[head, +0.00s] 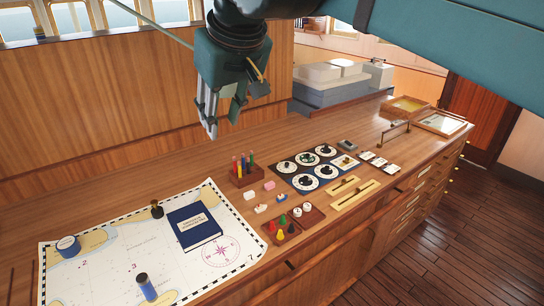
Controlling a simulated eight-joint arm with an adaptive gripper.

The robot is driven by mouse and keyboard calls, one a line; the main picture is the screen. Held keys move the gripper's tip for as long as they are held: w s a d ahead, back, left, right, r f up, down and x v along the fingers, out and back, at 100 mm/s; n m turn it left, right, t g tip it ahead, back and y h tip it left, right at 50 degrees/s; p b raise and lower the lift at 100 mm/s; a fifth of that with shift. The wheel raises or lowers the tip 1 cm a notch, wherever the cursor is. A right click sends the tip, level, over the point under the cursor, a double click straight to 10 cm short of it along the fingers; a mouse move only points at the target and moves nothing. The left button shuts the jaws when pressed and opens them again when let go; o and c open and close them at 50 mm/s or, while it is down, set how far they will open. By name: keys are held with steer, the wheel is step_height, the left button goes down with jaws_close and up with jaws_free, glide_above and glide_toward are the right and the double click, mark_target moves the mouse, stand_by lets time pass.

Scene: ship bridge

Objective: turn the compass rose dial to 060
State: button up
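Several round white dials with dark knobs sit on a dark panel (296,171) in the middle of the console top. They include an upper left dial (285,167), a lower left dial (305,182) and a lower right dial (326,171). I cannot tell which is the compass rose dial, and their markings are too small to read. My gripper (223,124) hangs above the back of the console, to the left of the panel and well clear of it. Its fingers are apart with nothing between them.
A pen rack (245,174) stands left of the panel, with small blocks before it. A tray of coloured pegs (281,231) and brass sliders (352,193) lie in front. A chart (120,255) with a printed rose, a blue book (194,227) and weights covers the left.

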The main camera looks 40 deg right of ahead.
steer(key=w+d+r+g+p, duration=0.2)
steer(key=w+d+r, duration=0.3)
steer(key=w+d, duration=0.6)
steer(key=n+g+p, duration=0.2)
steer(key=g+p, duration=0.2)
steer(key=p, duration=0.2)
glide_above(287, 163)
steer(key=shift+y, duration=0.3)
step_height(287, 163, down, 45)
steer(key=shift+f, duration=0.1)
steer(key=shift+f, duration=3.9)
